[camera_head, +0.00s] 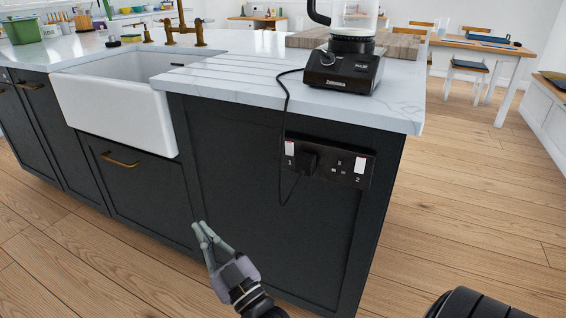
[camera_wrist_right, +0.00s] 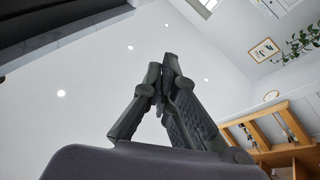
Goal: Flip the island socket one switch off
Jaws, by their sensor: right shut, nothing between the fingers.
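The island socket (camera_head: 328,163) is a dark double outlet panel on the end of the dark island. Switch one (camera_head: 290,148), marked 1, is a white rocker with a red mark at its top, at the panel's left. A similar switch two (camera_head: 360,165) is at the right. A black plug (camera_head: 305,161) sits in the left outlet, beside switch one. My right gripper (camera_head: 200,226) is below and left of the socket, apart from it. Its fingers are closed together and empty, as the right wrist view also shows (camera_wrist_right: 168,62). My left gripper is not in view.
A black cord runs from the plug over the white worktop (camera_head: 240,78) edge to a blender (camera_head: 342,70). A white sink (camera_head: 110,105) with a brass tap is at the left. Wooden floor (camera_head: 460,220) is open at the right, before a table.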

